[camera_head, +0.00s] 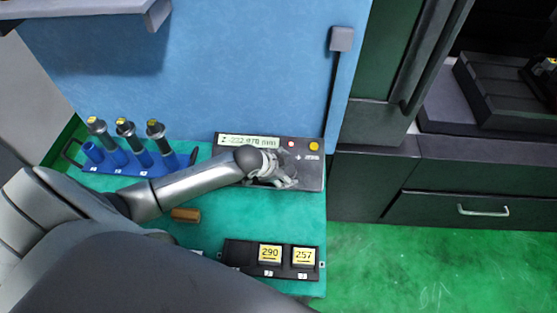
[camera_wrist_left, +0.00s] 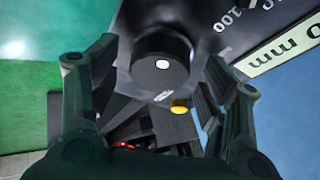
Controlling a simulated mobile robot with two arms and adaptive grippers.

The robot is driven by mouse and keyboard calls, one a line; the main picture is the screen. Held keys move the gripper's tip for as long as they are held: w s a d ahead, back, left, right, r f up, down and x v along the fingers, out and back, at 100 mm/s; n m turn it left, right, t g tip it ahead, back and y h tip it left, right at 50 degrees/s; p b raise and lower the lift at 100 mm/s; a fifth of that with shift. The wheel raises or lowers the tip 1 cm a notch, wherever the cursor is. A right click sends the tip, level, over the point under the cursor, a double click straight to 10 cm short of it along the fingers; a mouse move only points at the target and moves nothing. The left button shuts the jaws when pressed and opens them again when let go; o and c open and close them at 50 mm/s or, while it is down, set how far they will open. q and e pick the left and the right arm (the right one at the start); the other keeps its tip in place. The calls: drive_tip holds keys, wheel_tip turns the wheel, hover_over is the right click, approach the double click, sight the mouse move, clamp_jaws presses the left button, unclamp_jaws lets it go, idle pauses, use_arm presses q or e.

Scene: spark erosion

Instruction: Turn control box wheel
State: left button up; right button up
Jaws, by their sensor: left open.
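The control box (camera_head: 312,175) is a dark box with a lit display reading in mm, a red button and a yellow button, lying on the green table top. Its wheel (camera_wrist_left: 150,68) is a black round knob with a white dot, seen in the left wrist view. My left gripper (camera_head: 280,178) is over the box and hides the wheel in the head view. Its fingers are open, one on each side of the wheel. Whether they touch it I cannot tell. My right gripper is not in view.
A blue rack (camera_head: 150,168) with several tool holders stands at the left. A black tray (camera_head: 240,252) with yellow labels 290 and 257 is at the table's front. A blue panel (camera_head: 250,70) rises behind the box.

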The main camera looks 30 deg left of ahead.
use_arm(q)
drive_tip(key=v, duration=1.1)
drive_tip(key=shift+s+r, duration=0.2)
drive_tip(key=shift+r, duration=0.1)
